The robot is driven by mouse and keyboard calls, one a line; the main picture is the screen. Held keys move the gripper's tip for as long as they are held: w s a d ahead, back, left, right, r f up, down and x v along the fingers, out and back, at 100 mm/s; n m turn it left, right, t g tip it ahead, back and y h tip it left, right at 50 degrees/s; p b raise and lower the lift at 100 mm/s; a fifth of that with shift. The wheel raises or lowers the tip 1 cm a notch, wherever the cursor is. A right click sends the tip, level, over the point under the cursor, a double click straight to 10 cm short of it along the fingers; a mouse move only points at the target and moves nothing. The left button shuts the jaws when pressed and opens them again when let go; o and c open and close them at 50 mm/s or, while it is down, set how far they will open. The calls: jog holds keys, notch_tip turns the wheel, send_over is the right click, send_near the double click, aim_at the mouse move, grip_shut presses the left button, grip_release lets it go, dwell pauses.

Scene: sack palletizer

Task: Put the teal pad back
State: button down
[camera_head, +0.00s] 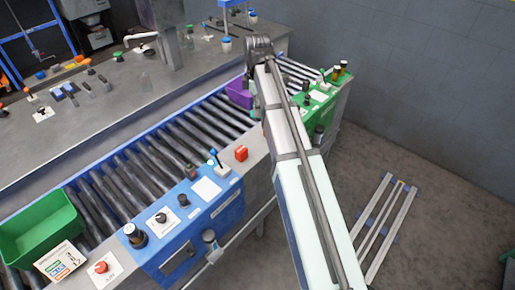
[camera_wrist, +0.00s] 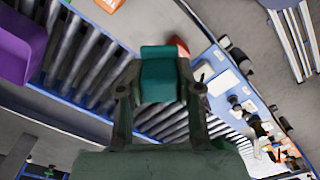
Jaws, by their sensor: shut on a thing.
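The teal pad (camera_wrist: 160,80) is a small block with a raised part at its far end, in the middle of the wrist view. My gripper (camera_wrist: 159,92) is shut on it, with one finger at each side. The pad is in the air, and a roller conveyor (camera_wrist: 80,50) shows below it. In the head view the gripper and pad are hidden; only my arm shows, reaching over the conveyor (camera_head: 150,150). The pad's underside is not visible.
A purple bin (camera_head: 239,93) stands on the conveyor near my arm and also shows in the wrist view (camera_wrist: 14,48). A green bin (camera_head: 38,232) is at the near left. Blue control panels (camera_head: 205,215) line the front edge. A slatted frame (camera_head: 383,228) lies on the floor.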

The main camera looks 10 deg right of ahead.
aim_at(256, 146)
jog(key=n, duration=0.1)
jog(key=w+r+n, duration=0.1)
jog(key=n, duration=0.3)
jog(key=shift+w+r, duration=0.2)
jog(key=shift+w, duration=0.1)
jog(key=f+n+p, duration=0.1)
jog(key=f, duration=0.5)
jog(key=f+n+p, duration=0.1)
jog(key=f, duration=0.5)
jog(key=f+n+p, duration=0.1)
jog(key=f+n, duration=0.1)
jog(key=f, duration=0.5)
jog(key=shift+w+f, duration=0.1)
jog(key=shift+w, duration=0.25)
jog(key=shift+f, duration=0.15)
jog(key=c, duration=0.8)
grip_release()
notch_tip(256, 146, up, 12)
jog(key=b, duration=0.2)
jog(key=shift+b, duration=0.4)
